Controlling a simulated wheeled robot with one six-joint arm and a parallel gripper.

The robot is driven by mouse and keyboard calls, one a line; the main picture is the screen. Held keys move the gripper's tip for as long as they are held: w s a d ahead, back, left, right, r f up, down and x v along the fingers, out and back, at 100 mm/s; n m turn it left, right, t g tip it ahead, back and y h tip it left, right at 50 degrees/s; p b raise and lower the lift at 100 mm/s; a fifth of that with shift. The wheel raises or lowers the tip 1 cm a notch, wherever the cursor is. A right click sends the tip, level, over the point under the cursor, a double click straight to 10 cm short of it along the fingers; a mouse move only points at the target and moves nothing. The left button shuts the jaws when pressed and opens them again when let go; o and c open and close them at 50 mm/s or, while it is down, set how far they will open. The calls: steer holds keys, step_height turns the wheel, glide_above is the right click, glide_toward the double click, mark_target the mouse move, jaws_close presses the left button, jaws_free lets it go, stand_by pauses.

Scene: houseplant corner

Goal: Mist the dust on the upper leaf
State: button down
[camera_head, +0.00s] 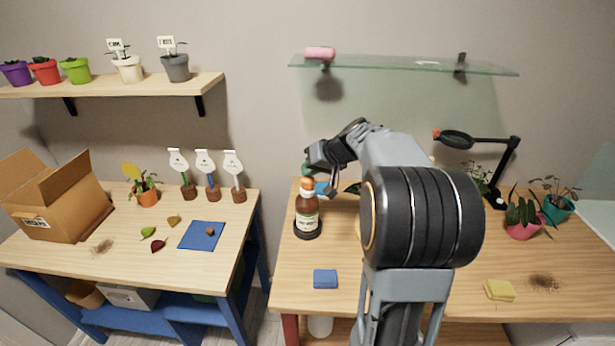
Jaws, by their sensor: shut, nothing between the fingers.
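A bit of green (306,168) shows beside my gripper, too small to identify. A dark green leaf (353,188) shows just left of my arm, and the rest of its plant is hidden behind the arm. No dust can be made out on it.
The right table (290,285) holds a blue sponge (325,279), a yellow sponge (499,290), a dark dirt patch (543,282), potted plants (523,229) and a black lamp (505,170). A glass shelf (400,66) with a pink roll (320,53) hangs above. My arm blocks the table's middle.

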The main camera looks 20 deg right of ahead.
mark_target(307, 181)
steer(key=shift+r+p, duration=1.9)
steer(key=shift+r, duration=1.2)
steer(key=s+f, duration=0.1)
steer(key=s+f+m+g, duration=0.1)
steer(key=f, duration=0.1)
steer(key=s+f+m+h, duration=0.1)
steer(key=f, duration=0.1)
steer(key=shift+s+d+g, duration=0.25)
steer(key=shift+s+g, duration=0.05)
steer(key=shift+g, duration=0.1)
steer(key=s+a+f+n+h, duration=0.1)
steer(key=s+a+n+h, duration=0.1)
steer(key=s+a, duration=0.4)
steer(key=s+a+f+n+g+h, duration=0.1)
steer(key=s+a, duration=0.4)
steer(key=s, duration=0.7)
steer(key=shift+s+a+f+n+h, duration=0.25)
steer(key=shift+a+n+h, duration=0.15)
steer(key=shift+h, duration=0.3)
